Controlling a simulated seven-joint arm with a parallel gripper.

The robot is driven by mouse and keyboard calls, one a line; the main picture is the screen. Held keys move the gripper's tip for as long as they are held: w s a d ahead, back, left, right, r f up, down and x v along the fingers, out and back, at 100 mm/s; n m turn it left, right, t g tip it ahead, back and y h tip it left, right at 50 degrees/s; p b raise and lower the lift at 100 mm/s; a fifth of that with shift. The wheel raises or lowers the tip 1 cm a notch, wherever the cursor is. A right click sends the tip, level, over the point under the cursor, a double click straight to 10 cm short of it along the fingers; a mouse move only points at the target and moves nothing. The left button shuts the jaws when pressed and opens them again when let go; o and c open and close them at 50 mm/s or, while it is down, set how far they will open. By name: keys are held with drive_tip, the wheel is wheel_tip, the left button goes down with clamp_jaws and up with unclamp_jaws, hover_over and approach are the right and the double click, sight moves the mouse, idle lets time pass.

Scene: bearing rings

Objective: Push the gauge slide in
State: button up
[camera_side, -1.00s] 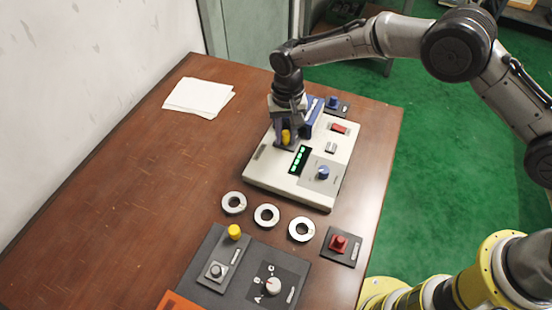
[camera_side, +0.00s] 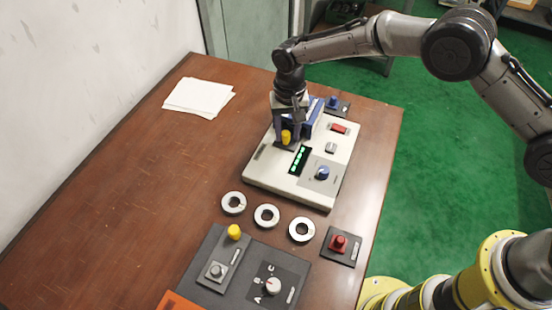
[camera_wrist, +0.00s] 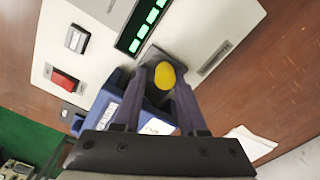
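A white gauge box (camera_side: 262,180) with a green-lit display (camera_side: 299,160) sits on the table; the display also shows in the wrist view (camera_wrist: 147,22). The knob (camera_wrist: 165,75) and the blue block (camera_wrist: 150,118) also show in the wrist view. My gripper (camera_side: 287,134) points down over the knob. Its two fingers stand apart, one on each side of the knob. They partly hide the dark patch and the blue block.
Three metal rings (camera_side: 267,216) lie in a row in front of the box. A dark panel (camera_side: 205,250) with a second yellow knob (camera_side: 234,232) and a dial is nearer. A red button (camera_side: 339,244) is to the right. The left of the table is mostly clear.

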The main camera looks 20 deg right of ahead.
drive_tip(key=shift+o, duration=0.4)
drive_tip(key=shift+a, duration=0.1)
drive_tip(key=shift+s+r, duration=0.1)
drive_tip(key=shift+r, duration=3.35)
